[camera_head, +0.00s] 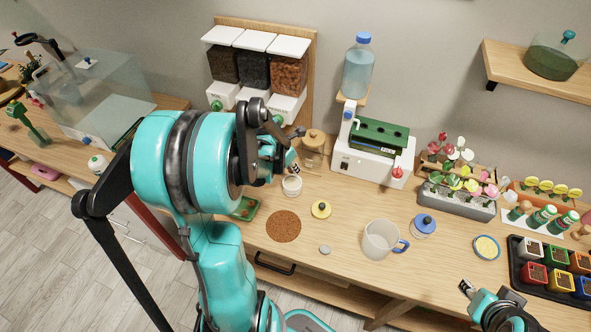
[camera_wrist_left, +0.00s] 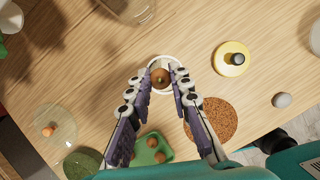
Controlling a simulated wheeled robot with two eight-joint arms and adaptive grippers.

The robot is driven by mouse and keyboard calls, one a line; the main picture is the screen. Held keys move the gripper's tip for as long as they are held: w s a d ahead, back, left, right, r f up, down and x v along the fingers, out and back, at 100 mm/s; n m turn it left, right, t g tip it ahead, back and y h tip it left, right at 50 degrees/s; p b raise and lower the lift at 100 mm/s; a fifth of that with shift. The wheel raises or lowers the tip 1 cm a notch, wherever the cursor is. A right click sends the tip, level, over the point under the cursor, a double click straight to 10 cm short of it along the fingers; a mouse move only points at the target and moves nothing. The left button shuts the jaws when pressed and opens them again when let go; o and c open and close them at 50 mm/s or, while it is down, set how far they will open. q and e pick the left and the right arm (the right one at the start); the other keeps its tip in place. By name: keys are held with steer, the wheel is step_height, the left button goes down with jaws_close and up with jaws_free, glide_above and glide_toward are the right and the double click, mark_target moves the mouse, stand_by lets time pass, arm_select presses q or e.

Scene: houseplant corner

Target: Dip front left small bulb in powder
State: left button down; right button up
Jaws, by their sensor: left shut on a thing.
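My left gripper (camera_wrist_left: 161,79) is shut on a small brown bulb (camera_wrist_left: 160,74), held between its fingertips. The bulb shows over the mouth of a white round pot (camera_wrist_left: 167,59); I cannot tell how deep it sits or whether it touches powder. In the head view my left gripper (camera_head: 293,167) points down just above the white pot (camera_head: 292,187), and the bulb is hard to make out. A green tray (camera_wrist_left: 138,157) with brown bulbs in it lies near my left gripper; it also shows in the head view (camera_head: 236,215). My right gripper (camera_head: 466,288) is at the lower right, its fingers unclear.
A yellow lid with a black knob (camera_head: 321,209), a round brown mat (camera_head: 284,226) and a grey stone (camera_head: 325,249) lie nearby. A clear jug (camera_head: 378,241) and a blue-lidded jar (camera_head: 424,225) stand to the right. A wooden-lidded glass jar (camera_head: 313,155) stands behind the pot.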

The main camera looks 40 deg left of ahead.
mark_target(294, 183)
arm_select(q)
steer(key=shift+f+b, duration=2.2)
steer(key=shift+f, duration=0.7)
steer(key=shift+s+f+b, duration=0.1)
steer(key=shift+f+b, duration=0.5)
steer(key=shift+b, duration=0.05)
steer(key=shift+r, duration=0.1)
step_height(294, 183, up, 7)
steer(key=p, duration=0.5)
steer(key=shift+p, duration=0.3)
stand_by(0.6)
